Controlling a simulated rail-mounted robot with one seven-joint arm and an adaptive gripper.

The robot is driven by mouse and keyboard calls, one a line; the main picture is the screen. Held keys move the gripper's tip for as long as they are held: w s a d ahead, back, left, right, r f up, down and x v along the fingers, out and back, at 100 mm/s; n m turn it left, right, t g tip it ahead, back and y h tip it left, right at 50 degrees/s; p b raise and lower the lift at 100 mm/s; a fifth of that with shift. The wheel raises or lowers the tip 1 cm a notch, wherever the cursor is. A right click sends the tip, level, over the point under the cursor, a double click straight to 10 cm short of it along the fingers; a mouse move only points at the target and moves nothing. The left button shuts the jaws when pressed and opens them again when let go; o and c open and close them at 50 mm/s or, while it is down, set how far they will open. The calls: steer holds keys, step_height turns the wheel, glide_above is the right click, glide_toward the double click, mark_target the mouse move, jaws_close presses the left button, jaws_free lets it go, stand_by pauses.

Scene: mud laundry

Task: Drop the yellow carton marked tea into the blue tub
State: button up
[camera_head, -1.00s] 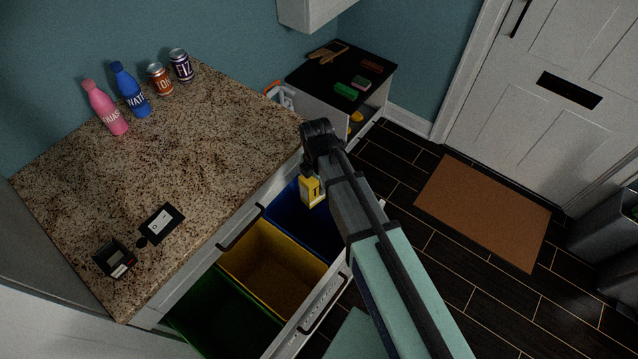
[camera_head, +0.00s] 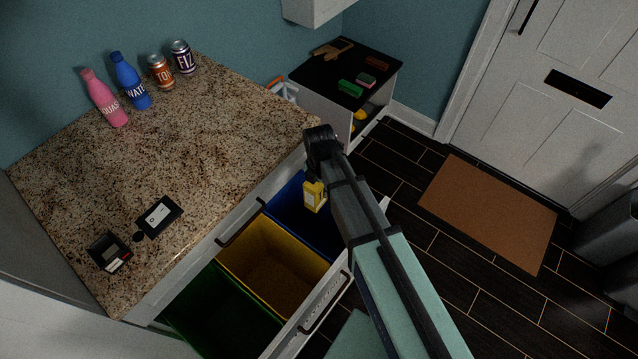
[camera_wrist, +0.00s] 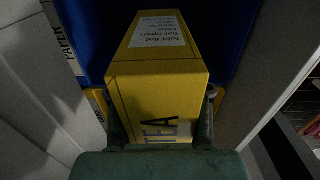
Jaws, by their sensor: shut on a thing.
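The yellow carton (camera_head: 315,197) is held at the end of my arm, over the blue tub (camera_head: 291,213) in the open drawer. In the wrist view the carton (camera_wrist: 160,88) fills the middle, with a white label and the letters "TEA" near its lower end. My gripper (camera_wrist: 161,136) is shut on the carton, one finger on each side. In the head view the fingers are mostly hidden behind my arm. The blue tub's walls (camera_wrist: 88,30) show around the carton in the wrist view. I cannot tell how far the carton reaches into the tub.
A yellow tub (camera_head: 262,262) and a green tub (camera_head: 215,310) sit beside the blue one in the drawer. The speckled counter (camera_head: 200,150) holds bottles, cans and small dark items. A low cabinet (camera_head: 325,80) stands behind, and a brown mat (camera_head: 490,212) lies on the floor.

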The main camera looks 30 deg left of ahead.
steer(key=shift+f, duration=0.25)
steer(key=o, duration=1)
steer(key=shift+r, duration=0.15)
step_height(320, 180, up, 12)
steer(key=shift+f, duration=0.1)
